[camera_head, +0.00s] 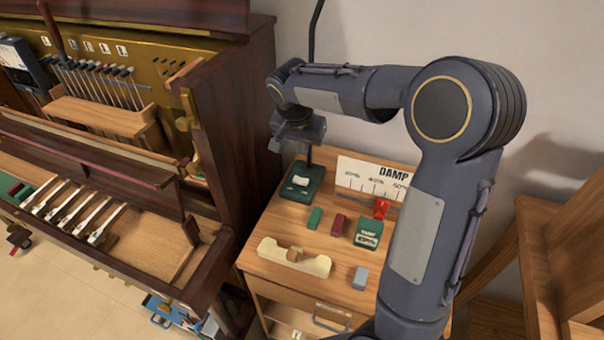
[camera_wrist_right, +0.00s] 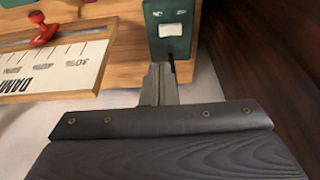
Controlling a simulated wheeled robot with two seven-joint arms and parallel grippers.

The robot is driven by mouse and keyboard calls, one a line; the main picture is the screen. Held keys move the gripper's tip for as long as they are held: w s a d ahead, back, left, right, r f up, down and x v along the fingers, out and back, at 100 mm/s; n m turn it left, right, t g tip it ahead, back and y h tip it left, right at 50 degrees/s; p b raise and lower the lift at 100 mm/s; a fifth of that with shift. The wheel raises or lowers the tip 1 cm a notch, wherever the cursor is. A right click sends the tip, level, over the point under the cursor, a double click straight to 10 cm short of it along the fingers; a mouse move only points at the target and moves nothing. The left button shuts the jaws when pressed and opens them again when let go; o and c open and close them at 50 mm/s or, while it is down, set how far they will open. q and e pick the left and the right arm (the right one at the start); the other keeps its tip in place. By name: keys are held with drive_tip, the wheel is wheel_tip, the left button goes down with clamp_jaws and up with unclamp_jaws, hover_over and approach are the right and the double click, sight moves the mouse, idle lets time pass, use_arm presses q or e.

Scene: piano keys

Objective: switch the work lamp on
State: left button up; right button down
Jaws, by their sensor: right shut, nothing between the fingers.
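The work lamp's green base (camera_head: 301,182) stands at the back left of the small wooden cabinet top. A white rocker switch (camera_head: 300,181) is set in its upper face. A thin dark stem (camera_head: 313,30) rises against the wall behind my arm. In the right wrist view the base (camera_wrist_right: 168,45) and the switch (camera_wrist_right: 172,30) show at the top, with small marks too blurred to read. My right gripper (camera_wrist_right: 158,70) is shut and empty, its tips close to the base's near edge and short of the switch. Whether they touch the base is unclear. My left gripper is out of view.
A white DAMP scale board (camera_head: 375,178) with a red slider (camera_head: 381,208) stands right of the lamp. Green and dark red blocks, a dark green labelled box (camera_head: 368,233), a cream wooden piece (camera_head: 293,257) and a grey block (camera_head: 360,278) lie in front. An opened piano (camera_head: 235,130) borders the left.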

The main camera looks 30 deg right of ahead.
drive_tip(key=shift+w, duration=0.15)
drive_tip(key=shift+f, duration=0.15)
drive_tip(key=p, duration=0.2)
approach(306, 183)
drive_tip(key=x, duration=0.5)
drive_tip(key=shift+w+d+f, duration=0.1)
drive_tip(key=shift+w+d, duration=0.05)
drive_tip(key=shift+d, duration=0.05)
drive_tip(key=shift+f, duration=0.65)
